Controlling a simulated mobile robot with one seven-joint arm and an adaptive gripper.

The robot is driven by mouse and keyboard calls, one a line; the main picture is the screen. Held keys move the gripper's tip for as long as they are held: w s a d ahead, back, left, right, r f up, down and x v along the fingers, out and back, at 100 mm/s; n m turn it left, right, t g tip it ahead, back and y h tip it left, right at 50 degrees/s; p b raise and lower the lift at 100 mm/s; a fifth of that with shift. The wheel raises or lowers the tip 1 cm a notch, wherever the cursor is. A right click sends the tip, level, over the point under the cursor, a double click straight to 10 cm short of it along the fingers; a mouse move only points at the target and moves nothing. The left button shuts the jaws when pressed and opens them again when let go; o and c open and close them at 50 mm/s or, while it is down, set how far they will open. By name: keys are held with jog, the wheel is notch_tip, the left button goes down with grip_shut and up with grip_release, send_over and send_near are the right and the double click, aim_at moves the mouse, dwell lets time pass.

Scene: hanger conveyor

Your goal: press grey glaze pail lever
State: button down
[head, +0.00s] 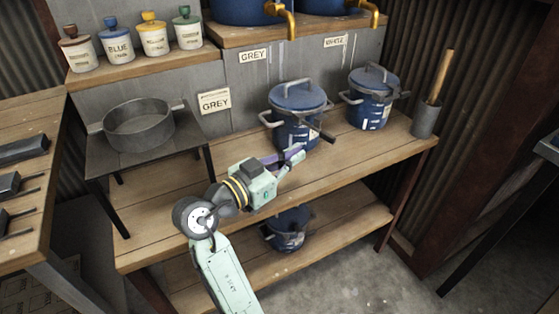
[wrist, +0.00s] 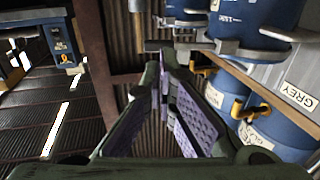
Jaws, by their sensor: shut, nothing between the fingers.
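The grey glaze pail (head: 296,128) is a blue lidded pail on the bench under the GREY sign. A dark lever (head: 319,133) sticks out from its side toward the lower right. My gripper (head: 299,154) is shut and empty, just in front of and below the pail, close to the lever; I cannot tell whether they touch. In the wrist view my gripper (wrist: 162,70) shows its purple pads, with blue pails (wrist: 250,18) at the upper right.
A second blue pail (head: 371,104) stands to the right under the WHITE sign. A grey pot (head: 139,128) sits on a dark stand at left. Brass taps (head: 283,15) hang from blue tanks above. Another pail (head: 287,230) is on the lower shelf. The bench front (head: 230,222) is bare.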

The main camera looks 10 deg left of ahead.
aim_at(325, 139)
jog(key=p+x, duration=0.1)
jog(key=x, duration=0.6)
jog(key=shift+w+p, duration=0.1)
jog(key=shift+p, duration=0.25)
jog(key=shift+d, duration=0.15)
jog(key=shift+w+d+y, duration=0.1)
jog(key=shift+y, duration=0.2)
jog(key=shift+n+t, duration=0.4)
